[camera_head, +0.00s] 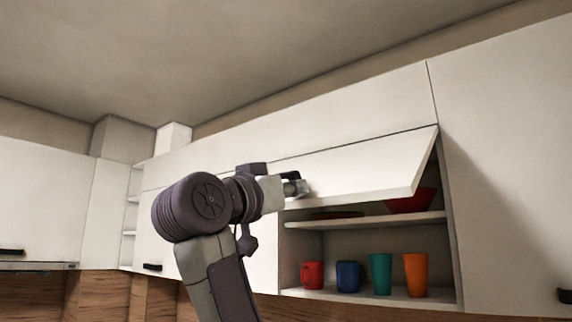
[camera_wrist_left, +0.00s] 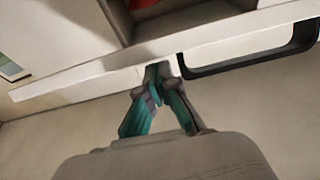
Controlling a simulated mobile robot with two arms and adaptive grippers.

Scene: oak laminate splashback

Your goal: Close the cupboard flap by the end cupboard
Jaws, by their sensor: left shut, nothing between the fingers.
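The white cupboard flap (camera_head: 360,168) is hinged along its top and stands tilted outward, partly open, left of the tall white end cupboard (camera_head: 515,170). My left gripper (camera_head: 298,187) is at the flap's lower left part in the head view, with the fingers shut and empty. In the left wrist view the closed fingertips (camera_wrist_left: 158,72) are at the flap's lower edge (camera_wrist_left: 90,78), beside its dark bar handle (camera_wrist_left: 250,64). I cannot tell whether they touch it. My right gripper is not in view.
Inside the open cupboard, a red bowl (camera_head: 411,201) is on the upper shelf. Below are a red mug (camera_head: 312,275), a blue mug (camera_head: 347,276), a teal cup (camera_head: 380,273) and an orange cup (camera_head: 415,274). Closed cupboards (camera_head: 45,195) line the left.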

